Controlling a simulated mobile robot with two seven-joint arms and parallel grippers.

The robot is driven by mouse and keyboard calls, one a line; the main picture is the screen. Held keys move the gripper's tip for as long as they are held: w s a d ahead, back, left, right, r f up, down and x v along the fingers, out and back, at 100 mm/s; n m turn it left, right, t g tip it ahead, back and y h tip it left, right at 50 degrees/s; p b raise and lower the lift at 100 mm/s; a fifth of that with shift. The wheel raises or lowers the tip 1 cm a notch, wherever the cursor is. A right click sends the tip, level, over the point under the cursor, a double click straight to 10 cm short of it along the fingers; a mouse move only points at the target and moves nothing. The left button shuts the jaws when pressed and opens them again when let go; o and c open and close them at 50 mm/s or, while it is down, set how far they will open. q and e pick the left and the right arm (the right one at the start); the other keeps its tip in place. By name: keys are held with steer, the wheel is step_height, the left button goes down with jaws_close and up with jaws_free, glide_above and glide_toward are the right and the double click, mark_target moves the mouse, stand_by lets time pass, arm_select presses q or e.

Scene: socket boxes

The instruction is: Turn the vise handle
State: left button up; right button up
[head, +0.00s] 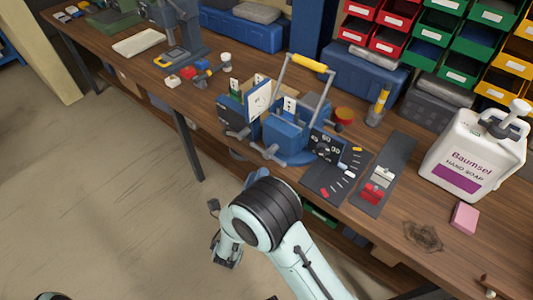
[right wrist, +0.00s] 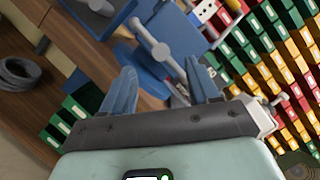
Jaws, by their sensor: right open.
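The blue vise (head: 284,137) stands at the front edge of the wooden bench in the head view. Its grey bar handle (head: 270,150) faces the front of the bench. In the right wrist view the handle (right wrist: 161,51) is a slanted grey bar with a round hub and knobbed ends, against the blue vise body. My right gripper (right wrist: 160,68) is open, its two blue fingers apart. The handle shows beyond and between the fingertips; I cannot tell whether they touch it. In the head view my right wrist is just below the vise and largely hides the gripper.
Left of the vise is another blue device with a grey bar (head: 238,133). A dark mat with small parts (head: 337,180) lies to the right. A white soap jug (head: 474,151) and coloured bins (head: 440,30) stand farther right. Free floor lies in front of the bench.

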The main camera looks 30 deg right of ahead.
mark_target(266, 157)
steer(key=x, duration=0.8)
steer(key=shift+w+d, duration=0.1)
steer(key=shift+d, duration=0.1)
jaws_close()
